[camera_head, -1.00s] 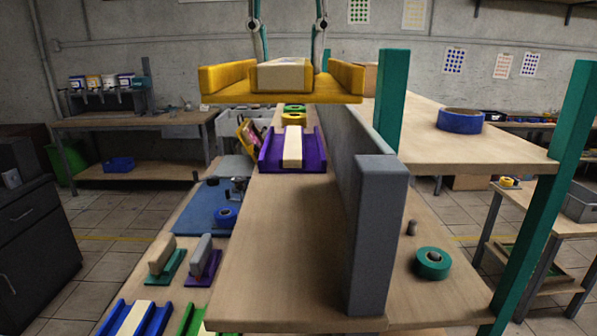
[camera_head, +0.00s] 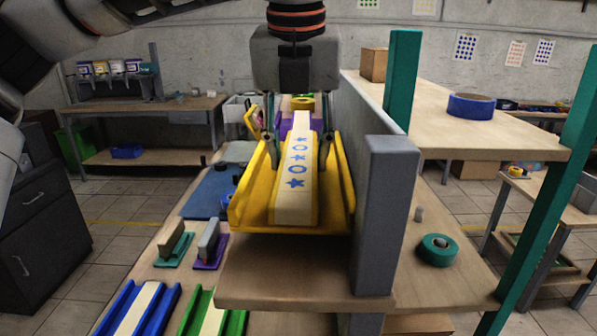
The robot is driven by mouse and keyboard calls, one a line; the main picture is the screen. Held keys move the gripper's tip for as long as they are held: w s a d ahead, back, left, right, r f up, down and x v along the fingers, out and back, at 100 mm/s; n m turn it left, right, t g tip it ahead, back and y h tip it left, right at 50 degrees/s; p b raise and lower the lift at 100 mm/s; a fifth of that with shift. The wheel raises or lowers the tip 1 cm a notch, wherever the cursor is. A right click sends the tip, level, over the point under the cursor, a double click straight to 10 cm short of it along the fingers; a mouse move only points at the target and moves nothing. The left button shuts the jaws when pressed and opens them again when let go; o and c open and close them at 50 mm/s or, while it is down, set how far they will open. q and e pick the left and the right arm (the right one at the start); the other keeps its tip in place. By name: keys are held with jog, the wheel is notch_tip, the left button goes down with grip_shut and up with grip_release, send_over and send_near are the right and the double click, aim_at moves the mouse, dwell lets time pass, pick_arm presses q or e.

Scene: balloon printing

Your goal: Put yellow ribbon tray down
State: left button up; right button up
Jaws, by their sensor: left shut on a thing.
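The yellow ribbon tray (camera_head: 246,205) is in the middle of the head view, at the wooden shelf board (camera_head: 300,275). Its near end faces me, and a cream ribbon (camera_head: 292,205) with blue star and ring prints lies along it. My left gripper (camera_head: 296,160) comes down from above, with one finger at each side of the ribbon, shut on the tray. The tray looks level and at or very near the board; I cannot tell if it touches. My right gripper is not in view.
A grey upright divider (camera_head: 387,215) stands close to the tray's right. A purple tray (camera_head: 285,128) lies behind it. Stamps (camera_head: 210,243), a blue tray (camera_head: 120,305) and a green tray (camera_head: 235,322) lie lower left. A teal roll (camera_head: 438,249) is at right.

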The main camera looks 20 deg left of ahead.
aim_at(298, 161)
pick_arm(q)
jog(key=shift+f, duration=1.75)
jog(key=shift+f, duration=0.1)
jog(key=o, duration=1.3)
jog(key=v, duration=1.2)
jog(key=shift+w, duration=0.1)
